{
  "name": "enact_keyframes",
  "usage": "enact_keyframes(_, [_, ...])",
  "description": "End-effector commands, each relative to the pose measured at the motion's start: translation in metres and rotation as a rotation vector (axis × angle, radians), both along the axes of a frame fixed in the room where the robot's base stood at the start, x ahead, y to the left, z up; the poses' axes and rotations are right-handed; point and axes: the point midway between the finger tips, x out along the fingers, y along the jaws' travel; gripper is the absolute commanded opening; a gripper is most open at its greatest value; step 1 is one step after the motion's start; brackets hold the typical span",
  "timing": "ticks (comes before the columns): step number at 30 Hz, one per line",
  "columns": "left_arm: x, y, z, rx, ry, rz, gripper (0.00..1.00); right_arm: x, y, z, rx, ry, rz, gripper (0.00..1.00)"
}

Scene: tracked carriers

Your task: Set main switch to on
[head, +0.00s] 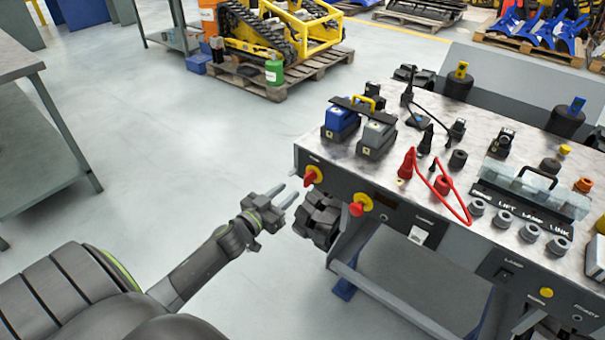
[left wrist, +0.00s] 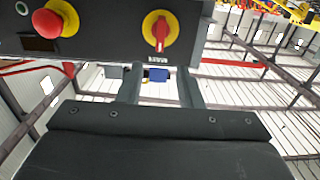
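The main switch (head: 312,175) is a red rotary handle on a yellow disc, at the left end of the bench's front panel. In the left wrist view the main switch (left wrist: 159,31) shows its red handle upright in the picture, with a small label beside it. My left gripper (head: 291,194) is just in front of and below the switch, apart from it and empty. Its two fingers (left wrist: 160,88) stand apart in the left wrist view, pointing toward the panel. My right gripper is not in view.
A red mushroom button (head: 357,208) sits on the panel close to the main switch; it also shows in the left wrist view (left wrist: 48,22). The floor left of the bench is clear.

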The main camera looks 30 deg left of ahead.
Motion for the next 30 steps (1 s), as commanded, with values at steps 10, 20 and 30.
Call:
enact_keyframes(10, [0.058,-0.005,0.001,-0.001,-0.003,-0.001,0.33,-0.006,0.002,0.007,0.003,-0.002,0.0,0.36])
enact_keyframes(20, [0.077,-0.007,0.001,-0.001,-0.001,-0.002,0.33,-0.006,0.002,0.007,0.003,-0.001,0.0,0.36])
enact_keyframes(30, [0.077,-0.007,0.001,-0.001,-0.001,-0.001,0.16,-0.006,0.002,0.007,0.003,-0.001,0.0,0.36])
